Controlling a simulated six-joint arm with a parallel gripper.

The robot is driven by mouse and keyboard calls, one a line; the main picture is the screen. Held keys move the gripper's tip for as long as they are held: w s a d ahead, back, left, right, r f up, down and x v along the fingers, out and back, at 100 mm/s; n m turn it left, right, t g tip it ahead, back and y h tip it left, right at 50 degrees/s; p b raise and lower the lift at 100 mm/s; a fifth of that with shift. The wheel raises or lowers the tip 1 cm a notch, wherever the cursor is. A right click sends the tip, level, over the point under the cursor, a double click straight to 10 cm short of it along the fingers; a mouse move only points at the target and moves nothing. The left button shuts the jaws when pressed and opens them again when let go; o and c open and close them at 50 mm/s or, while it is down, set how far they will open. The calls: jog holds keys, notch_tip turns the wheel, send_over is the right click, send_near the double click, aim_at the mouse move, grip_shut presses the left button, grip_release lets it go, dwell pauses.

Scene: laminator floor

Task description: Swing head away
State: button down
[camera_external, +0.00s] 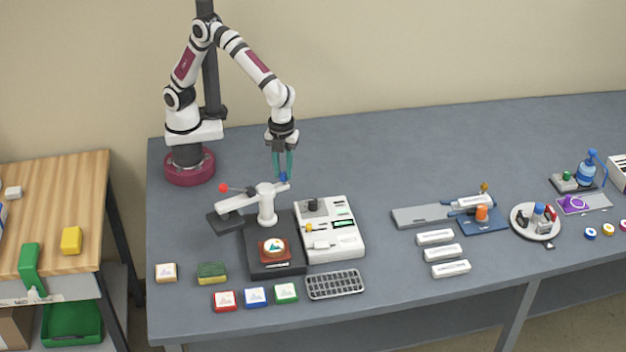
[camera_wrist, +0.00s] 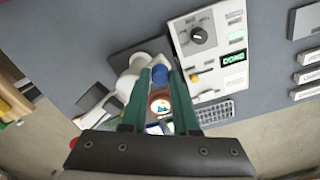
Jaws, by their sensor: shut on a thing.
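The swing head is a white arm (camera_external: 238,203) on a round white post (camera_external: 267,208). A red-edged block with a round picture (camera_external: 274,249) lies on the black base (camera_external: 262,268), in front of the post and clear of the arm.
A white control panel (camera_external: 345,246) stands right of the base; its green display reads DONE in the wrist view (camera_wrist: 233,57). A grey rack (camera_external: 335,284), colored blocks (camera_external: 256,296) and a sponge (camera_external: 212,272) lie in front. The table behind the panel is clear.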

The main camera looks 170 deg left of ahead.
jog(key=shift+w+a+m, duration=0.1)
jog(key=shift+w+m, duration=0.15)
jog(key=shift+m, duration=0.25)
jog(key=c, duration=0.7)
grip_release()
jog(key=shift+o, duration=0.2)
notch_tip(320, 180, up, 16)
jog(key=shift+f, duration=0.1)
